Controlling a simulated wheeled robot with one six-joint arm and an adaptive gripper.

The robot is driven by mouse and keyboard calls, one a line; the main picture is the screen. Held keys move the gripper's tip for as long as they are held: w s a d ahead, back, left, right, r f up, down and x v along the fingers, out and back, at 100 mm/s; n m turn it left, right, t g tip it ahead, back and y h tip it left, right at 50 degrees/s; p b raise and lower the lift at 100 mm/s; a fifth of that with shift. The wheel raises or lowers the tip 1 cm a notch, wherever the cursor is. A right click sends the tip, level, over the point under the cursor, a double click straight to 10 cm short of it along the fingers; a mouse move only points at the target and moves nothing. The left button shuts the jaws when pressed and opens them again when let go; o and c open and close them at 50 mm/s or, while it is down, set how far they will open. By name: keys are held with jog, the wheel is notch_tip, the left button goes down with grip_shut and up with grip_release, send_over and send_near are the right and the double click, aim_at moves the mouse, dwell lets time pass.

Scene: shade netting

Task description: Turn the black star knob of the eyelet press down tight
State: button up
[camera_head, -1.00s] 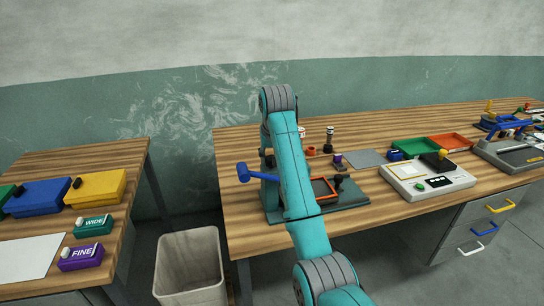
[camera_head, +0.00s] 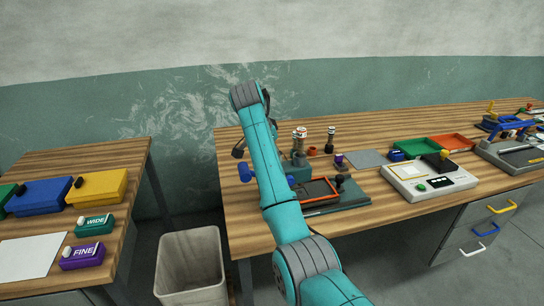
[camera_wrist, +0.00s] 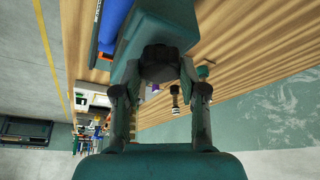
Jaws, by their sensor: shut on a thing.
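The eyelet press has a teal body and base (camera_head: 352,202) on the middle bench, with an orange-rimmed frame on it and a blue handle (camera_head: 246,173) to the left. In the wrist view its teal body (camera_wrist: 150,22) is close in front of my gripper (camera_wrist: 160,75). The dark star knob (camera_wrist: 158,62) is between the two fingers, and my gripper is shut on it. In the head view my arm covers part of the press, and the knob in my grip cannot be made out there.
Small posts and cups (camera_head: 331,140) stand behind the press. A grey mat (camera_head: 366,158), a white device (camera_head: 425,186) and green (camera_head: 414,148) and orange trays are to the right. A bin (camera_head: 190,262) stands on the floor between the benches.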

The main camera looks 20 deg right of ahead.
jog(key=shift+m+g, duration=0.3)
jog(key=shift+m, duration=0.6)
jog(key=shift+r, duration=0.1)
jog(key=o, duration=1.1)
jog(key=shift+o, duration=0.2)
